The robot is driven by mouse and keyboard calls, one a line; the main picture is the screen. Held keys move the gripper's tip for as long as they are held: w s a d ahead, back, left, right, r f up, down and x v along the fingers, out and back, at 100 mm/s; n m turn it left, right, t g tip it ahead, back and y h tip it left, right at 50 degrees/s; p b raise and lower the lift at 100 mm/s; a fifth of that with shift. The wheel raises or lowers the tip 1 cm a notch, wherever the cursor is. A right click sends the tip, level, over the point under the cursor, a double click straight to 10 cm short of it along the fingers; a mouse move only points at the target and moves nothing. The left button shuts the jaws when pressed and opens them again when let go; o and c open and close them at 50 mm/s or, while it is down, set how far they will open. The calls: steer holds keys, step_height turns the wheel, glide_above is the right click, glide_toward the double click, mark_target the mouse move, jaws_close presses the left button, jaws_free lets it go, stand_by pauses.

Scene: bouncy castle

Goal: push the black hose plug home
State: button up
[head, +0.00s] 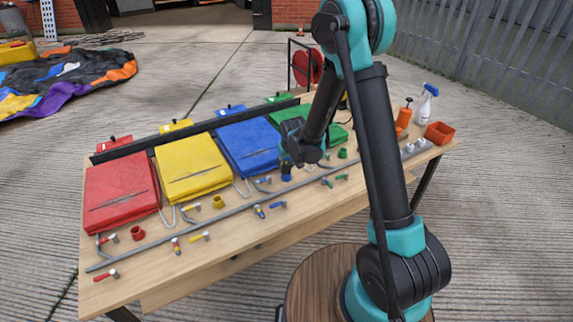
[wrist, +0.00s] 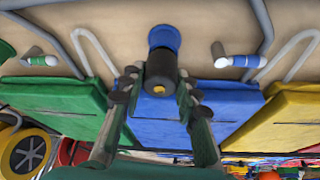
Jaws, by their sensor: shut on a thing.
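The black hose plug (wrist: 160,66) is a short dark cylinder with a yellow spot on its near end, in the middle of the wrist view. My gripper (wrist: 159,82) is shut on it, one finger on each side. In the head view my gripper (head: 291,157) is low over the table, in front of the blue folded pad. A blue ring-shaped socket (wrist: 164,39) lies in line with the plug, and shows below my gripper in the head view (head: 286,176). The plug overlaps the socket's edge in the wrist view; I cannot tell how deep it sits.
Red (head: 120,190), yellow (head: 193,166) and blue (head: 248,144) pads lie on the wooden table (head: 215,245). A grey pipe runs along the front with several coloured taps. A spray bottle (head: 425,105) and orange box (head: 439,133) stand at the right end.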

steer(key=shift+f, duration=0.45)
steer(key=o, duration=1.2)
steer(key=shift+o, duration=0.2)
steer(key=v, duration=1.2)
